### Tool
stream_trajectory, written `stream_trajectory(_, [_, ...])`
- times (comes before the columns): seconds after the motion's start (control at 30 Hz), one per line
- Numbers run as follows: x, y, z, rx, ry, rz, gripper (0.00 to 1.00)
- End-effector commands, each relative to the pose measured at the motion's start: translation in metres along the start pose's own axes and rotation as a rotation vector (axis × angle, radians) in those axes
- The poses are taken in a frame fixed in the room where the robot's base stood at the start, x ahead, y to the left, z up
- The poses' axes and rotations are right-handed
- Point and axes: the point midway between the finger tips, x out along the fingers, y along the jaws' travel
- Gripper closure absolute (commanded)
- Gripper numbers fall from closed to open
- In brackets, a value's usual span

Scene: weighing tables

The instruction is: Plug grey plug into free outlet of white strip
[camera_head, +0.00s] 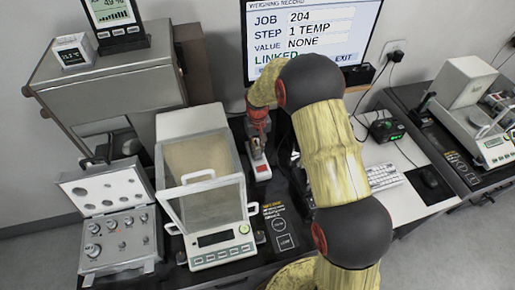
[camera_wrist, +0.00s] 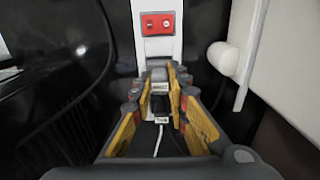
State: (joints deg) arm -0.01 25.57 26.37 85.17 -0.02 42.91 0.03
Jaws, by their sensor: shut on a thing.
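The white strip (camera_wrist: 152,50) lies ahead of my gripper (camera_wrist: 160,75) in the wrist view, with a red switch (camera_wrist: 158,23) at its far end. In the head view the strip (camera_head: 262,172) lies on the dark table right of the balance, and my gripper (camera_head: 257,130) is over its far part. My gripper is shut on the grey plug (camera_wrist: 160,104), which looks dark between the fingers. A pale cable (camera_wrist: 158,142) runs back from it. The fingers hide the strip's near outlets, so I cannot tell whether the plug touches the strip or is seated.
A glass-shielded balance (camera_head: 208,190) stands left of the strip. A weight set (camera_head: 118,228) is at far left. A monitor (camera_head: 310,30) stands behind; a keyboard (camera_head: 382,177) lies right. A pale rounded object (camera_wrist: 222,58) and a white panel (camera_wrist: 248,45) are close right of the strip.

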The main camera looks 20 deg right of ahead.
Motion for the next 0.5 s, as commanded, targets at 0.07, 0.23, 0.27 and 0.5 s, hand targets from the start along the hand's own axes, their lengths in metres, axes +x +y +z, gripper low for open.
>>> stream_trajectory(0.07, [0.002,0.000,0.000,0.000,0.000,0.000,1.00])
stream_trajectory(0.23, [0.006,0.000,0.000,0.000,0.000,0.000,1.00])
stream_trajectory(0.27, [0.007,0.000,0.000,0.000,0.000,0.000,1.00])
stream_trajectory(0.5, [0.012,0.000,0.000,0.000,0.000,0.000,1.00])
